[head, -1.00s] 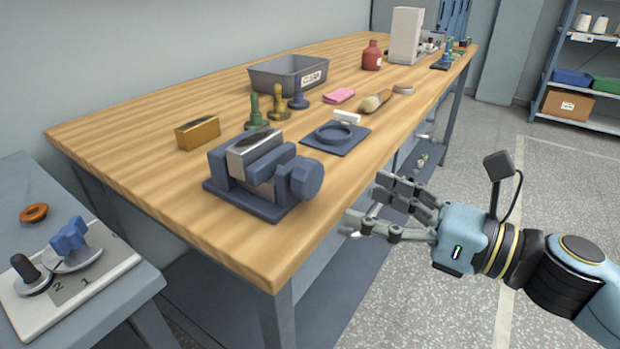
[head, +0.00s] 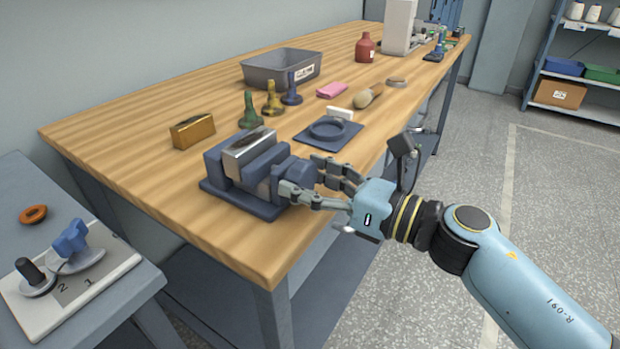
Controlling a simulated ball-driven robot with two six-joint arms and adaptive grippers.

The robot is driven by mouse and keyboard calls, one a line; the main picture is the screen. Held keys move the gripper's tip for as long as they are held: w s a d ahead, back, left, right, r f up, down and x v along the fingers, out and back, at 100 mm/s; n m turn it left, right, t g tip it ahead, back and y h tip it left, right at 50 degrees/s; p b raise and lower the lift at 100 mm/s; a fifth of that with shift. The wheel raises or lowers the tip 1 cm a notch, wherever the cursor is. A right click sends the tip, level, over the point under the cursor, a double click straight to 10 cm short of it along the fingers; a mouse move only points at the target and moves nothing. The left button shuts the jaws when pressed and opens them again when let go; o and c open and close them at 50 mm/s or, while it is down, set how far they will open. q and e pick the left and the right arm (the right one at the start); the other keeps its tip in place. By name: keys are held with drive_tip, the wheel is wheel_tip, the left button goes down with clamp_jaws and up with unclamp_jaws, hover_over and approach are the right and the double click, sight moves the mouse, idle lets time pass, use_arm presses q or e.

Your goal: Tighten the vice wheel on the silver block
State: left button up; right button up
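The blue-grey vice (head: 222,178) stands near the front corner of the wooden bench. The vice wheel (head: 297,173) is on the right side of the vice, partly hidden by my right gripper. My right gripper (head: 304,180) is at the wheel with its fingers apart, reaching in from the right. Whether the fingers touch the wheel I cannot tell. My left gripper is not in view.
A brass block (head: 192,132) lies left of the vice. Green, yellow and blue stamp-like pieces (head: 271,100) stand behind it. A square pad with a ring (head: 329,134) lies to the right, near the bench edge. A grey bin (head: 281,69) stands farther back.

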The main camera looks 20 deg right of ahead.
drive_tip(key=c, duration=0.7)
drive_tip(key=shift+c, duration=0.2)
drive_tip(key=m+p, duration=0.2)
drive_tip(key=m, duration=0.1)
drive_tip(key=shift+r, duration=0.1)
drive_tip(key=m+p, duration=0.2)
drive_tip(key=m, duration=0.1)
drive_tip(key=shift+m+p, duration=0.3)
drive_tip(key=shift+p, duration=0.1)
drive_tip(key=m+p, duration=0.4)
drive_tip(key=m, duration=0.2)
drive_tip(key=shift+d, duration=0.1)
drive_tip(key=m+p, duration=0.2)
drive_tip(key=m, duration=0.2)
drive_tip(key=shift+p, duration=0.35)
drive_tip(key=shift+f+m+p, duration=0.25)
drive_tip(key=shift+m+p, duration=0.25)
drive_tip(key=shift+m, duration=0.6)
